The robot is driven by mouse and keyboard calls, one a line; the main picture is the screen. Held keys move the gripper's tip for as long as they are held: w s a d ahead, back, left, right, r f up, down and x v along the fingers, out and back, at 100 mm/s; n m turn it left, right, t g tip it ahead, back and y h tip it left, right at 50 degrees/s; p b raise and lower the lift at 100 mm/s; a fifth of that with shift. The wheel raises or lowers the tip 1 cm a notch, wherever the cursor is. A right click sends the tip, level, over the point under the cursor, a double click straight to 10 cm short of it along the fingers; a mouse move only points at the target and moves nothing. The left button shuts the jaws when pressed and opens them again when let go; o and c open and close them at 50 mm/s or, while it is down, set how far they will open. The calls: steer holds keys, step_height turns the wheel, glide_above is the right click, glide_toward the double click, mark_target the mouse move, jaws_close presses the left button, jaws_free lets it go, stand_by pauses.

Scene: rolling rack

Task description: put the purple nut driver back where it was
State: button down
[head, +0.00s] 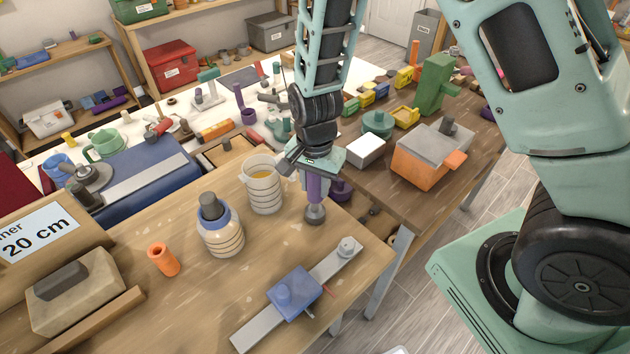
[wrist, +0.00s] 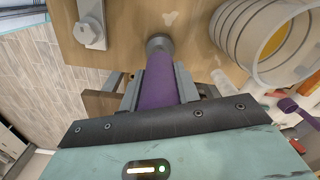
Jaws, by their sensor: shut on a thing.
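The purple nut driver (head: 314,191) is held upright in my gripper (head: 313,172). Its grey metal socket end points down at the wooden bench top near the bench's right edge. In the wrist view the purple handle (wrist: 157,80) lies between the two fingers of my gripper (wrist: 160,88), which are shut on it. The grey tip (wrist: 159,43) shows against the wood beyond. I cannot tell whether the tip touches the bench.
A ribbed cup (head: 264,190) stands close left of the nut driver, with a ribbed jar (head: 220,232) and an orange tube (head: 163,259) farther left. A blue block on a metal bar (head: 252,328) lies in front. A darker table (head: 440,195) stands to the right.

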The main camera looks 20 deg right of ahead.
steer(key=shift+f, duration=0.15)
steer(key=c, duration=1)
jaws_free()
step_height(320, 180, up, 12)
steer(key=shift+r+b, duration=0.1)
steer(key=shift+b, duration=1.05)
steer(key=s+a+r+n, duration=0.1)
steer(key=s+a+n, duration=0.1)
steer(key=s+n, duration=0.4)
steer(key=s+a+r+n, duration=0.2)
steer(key=s+n, duration=0.4)
steer(key=s, duration=0.1)
steer(key=s+a+r+n, duration=0.1)
steer(key=s+a+n, duration=0.1)
steer(key=s+n, duration=0.3)
steer(key=shift+s+a+r+n+y, duration=0.1)
steer(key=shift+s+n+y, duration=0.1)
steer(key=shift+s, duration=0.35)
steer(key=shift+s+a+r+n+y, duration=0.1)
steer(key=shift+s+n, duration=0.1)
steer(key=shift+s, duration=0.3)
